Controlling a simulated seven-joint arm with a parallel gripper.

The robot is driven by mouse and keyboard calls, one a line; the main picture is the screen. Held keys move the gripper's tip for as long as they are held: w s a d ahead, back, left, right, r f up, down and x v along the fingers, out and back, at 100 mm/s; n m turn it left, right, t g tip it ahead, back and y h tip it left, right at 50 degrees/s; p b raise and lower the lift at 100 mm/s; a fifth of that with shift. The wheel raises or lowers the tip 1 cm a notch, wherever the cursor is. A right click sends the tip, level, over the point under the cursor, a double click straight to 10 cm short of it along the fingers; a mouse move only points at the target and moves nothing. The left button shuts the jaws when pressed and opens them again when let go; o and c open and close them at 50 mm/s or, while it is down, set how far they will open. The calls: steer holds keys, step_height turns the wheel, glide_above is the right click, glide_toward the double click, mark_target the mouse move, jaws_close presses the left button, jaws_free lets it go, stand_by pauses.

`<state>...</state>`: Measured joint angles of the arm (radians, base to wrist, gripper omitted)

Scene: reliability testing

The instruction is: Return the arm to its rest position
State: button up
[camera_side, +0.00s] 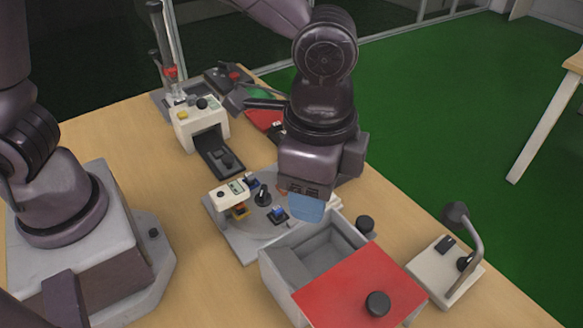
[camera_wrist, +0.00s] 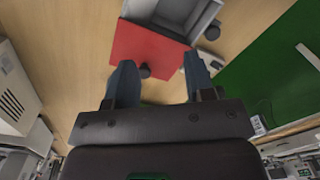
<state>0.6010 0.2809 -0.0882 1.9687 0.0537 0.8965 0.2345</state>
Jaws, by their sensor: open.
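My gripper (camera_side: 306,207) hangs from my arm over the far side of the table, just behind the grey box in the side view. One blue finger shows there; the rest is hidden by the gripper body. In the wrist view both blue fingers of my gripper (camera_wrist: 158,72) are spread apart with nothing held between them. Beyond them lies the red panel (camera_wrist: 140,46) with a black knob (camera_wrist: 145,71).
The grey box (camera_side: 283,263) stands open, with the red panel (camera_side: 345,282) on its right part. Bare table (camera_side: 210,295) lies at the front.

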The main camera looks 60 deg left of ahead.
steer(key=s+a+r+n+t, duration=0.2)
steer(key=s+a+r+n, duration=0.1)
steer(key=a, duration=0.4)
steer(key=s+a+r+n+t, duration=0.1)
steer(key=a+r+n, duration=0.3)
steer(key=a, duration=0.4)
steer(key=s+a+r+n+t, duration=0.2)
steer(key=s+a+r+n, duration=0.2)
steer(key=a, duration=0.3)
steer(key=shift+s+a+r+t, duration=0.15)
steer(key=shift+s+r+t, duration=0.15)
steer(key=shift+r, duration=0.1)
